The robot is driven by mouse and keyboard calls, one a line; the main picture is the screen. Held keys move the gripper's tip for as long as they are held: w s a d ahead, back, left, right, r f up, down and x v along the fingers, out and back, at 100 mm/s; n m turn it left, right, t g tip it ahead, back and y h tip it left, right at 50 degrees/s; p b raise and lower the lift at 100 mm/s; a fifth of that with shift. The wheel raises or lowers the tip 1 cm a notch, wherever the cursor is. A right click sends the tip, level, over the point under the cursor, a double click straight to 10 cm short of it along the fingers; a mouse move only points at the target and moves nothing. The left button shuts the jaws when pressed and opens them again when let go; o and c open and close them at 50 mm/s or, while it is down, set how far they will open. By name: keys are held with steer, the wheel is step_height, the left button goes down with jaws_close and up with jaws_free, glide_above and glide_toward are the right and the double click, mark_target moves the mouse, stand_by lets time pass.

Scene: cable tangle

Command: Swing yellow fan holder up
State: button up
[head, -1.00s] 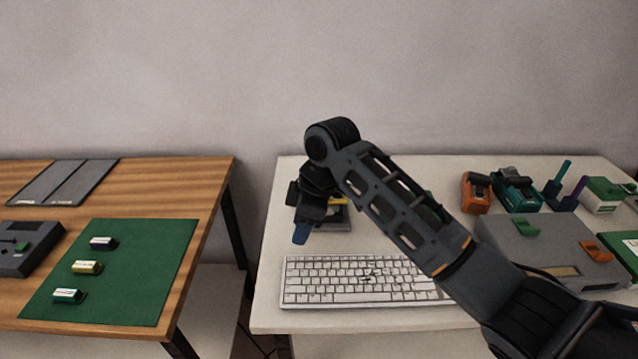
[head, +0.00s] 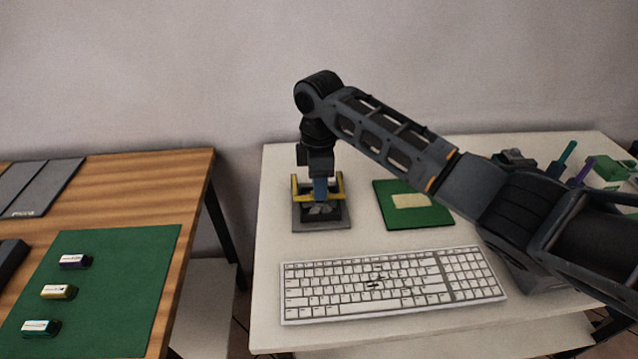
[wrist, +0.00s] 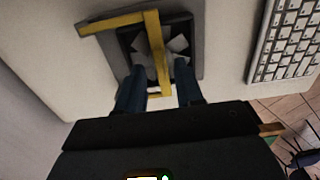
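The yellow fan holder (head: 340,186) is a thin frame on a grey base (head: 305,225) at the left back of the white table. In the wrist view, the yellow holder (wrist: 154,40) shows as a long bar with a side arm, lying across the dark fan (wrist: 178,45). My gripper (head: 321,192) points down over the fan. In the wrist view, the blue fingers of my gripper (wrist: 158,82) are apart, one on each side of the bar's near end. I see gaps between fingers and bar. My gripper hides part of the holder in the head view.
A white keyboard (head: 390,285) lies in front of the fan base. A green board (head: 400,215) lies to its right. My arm crosses over the right of the table. A wooden table (head: 150,200) stands to the left, across a gap.

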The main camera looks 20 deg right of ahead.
steer(key=shift+f, duration=0.55)
jaws_close()
stand_by(1.1)
